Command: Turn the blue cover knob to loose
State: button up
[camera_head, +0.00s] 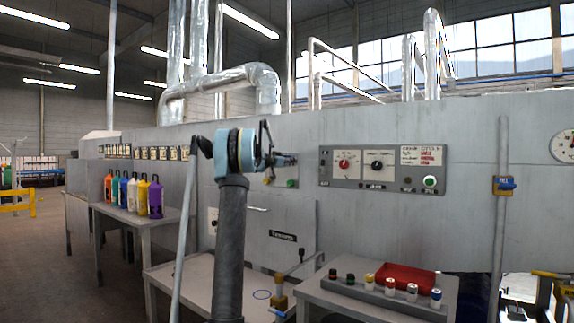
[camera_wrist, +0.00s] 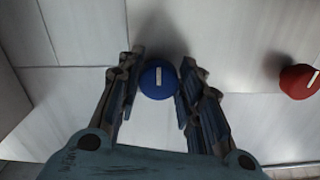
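The blue cover knob (camera_wrist: 158,80) is round, with a white mark that stands about upright in the wrist view. It sits on a pale grey panel. My gripper (camera_wrist: 157,90) is open, with one finger on each side of the knob. A narrow gap shows on the left; the right finger is very close to the knob, and I cannot tell if it touches. In the head view my gripper (camera_head: 292,159) is at the grey machine wall, and the blue knob cannot be made out there.
A red knob (camera_wrist: 299,81) sits on the panel to the right in the wrist view. In the head view, a control panel (camera_head: 382,187) is on the wall to the right. A table with colored bottles (camera_head: 132,195) stands left. A red tray (camera_head: 404,278) is on the front right table.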

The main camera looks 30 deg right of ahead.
jog(key=shift+n, duration=0.3)
jog(key=shift+r+n, duration=0.2)
jog(key=shift+n, duration=8.15)
jog(key=shift+r+n, duration=0.15)
jog(key=shift+n, duration=8.2)
